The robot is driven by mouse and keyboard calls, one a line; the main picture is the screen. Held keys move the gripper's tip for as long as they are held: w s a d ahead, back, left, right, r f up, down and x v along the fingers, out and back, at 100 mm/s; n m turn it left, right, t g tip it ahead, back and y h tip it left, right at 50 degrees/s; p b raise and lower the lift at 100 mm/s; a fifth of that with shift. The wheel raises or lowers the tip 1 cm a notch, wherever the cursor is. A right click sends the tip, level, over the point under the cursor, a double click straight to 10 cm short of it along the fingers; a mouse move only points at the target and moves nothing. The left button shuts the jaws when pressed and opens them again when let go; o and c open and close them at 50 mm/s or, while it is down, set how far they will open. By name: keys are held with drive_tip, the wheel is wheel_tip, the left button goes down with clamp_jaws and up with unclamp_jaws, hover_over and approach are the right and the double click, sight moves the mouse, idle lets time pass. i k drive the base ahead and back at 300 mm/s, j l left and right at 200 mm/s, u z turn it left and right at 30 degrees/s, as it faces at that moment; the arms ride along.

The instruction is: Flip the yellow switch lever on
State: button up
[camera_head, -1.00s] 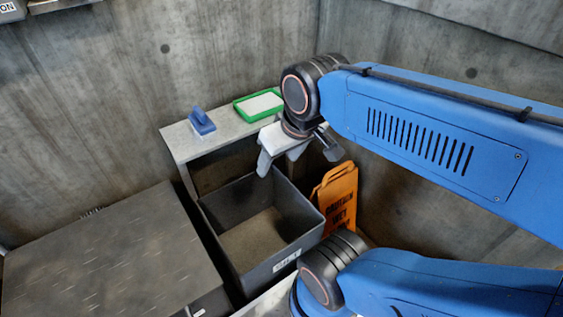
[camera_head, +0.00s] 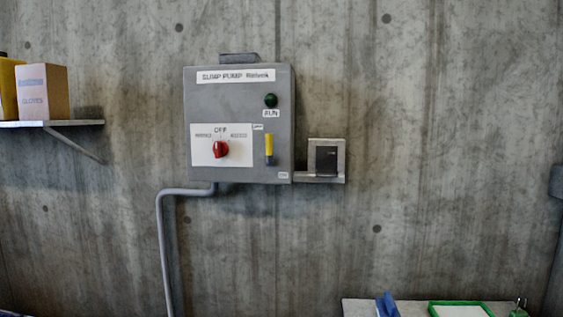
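The yellow switch lever (camera_head: 269,145) is on the lower right of the front of a grey wall-mounted control box (camera_head: 237,105) labelled SUMP PUMP. Its yellow part is at the top, with a darker part below it. A red rotary knob (camera_head: 220,149) sits to its left on a white plate marked OFF. A dark green round lamp (camera_head: 270,100) is above the lever, over a small label. My gripper is not in view now.
A small grey bracket (camera_head: 341,160) with a dark square panel is just right of the box. A conduit (camera_head: 163,240) runs down from the box. A shelf (camera_head: 52,124) with a cardboard box (camera_head: 43,91) is at left. A bench (camera_head: 409,308) with a green-rimmed tray (camera_head: 432,308) is at lower right.

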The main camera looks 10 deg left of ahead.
sight(269, 136)
drive_tip(key=k+j, duration=0.4)
drive_tip(key=u, duration=1.65)
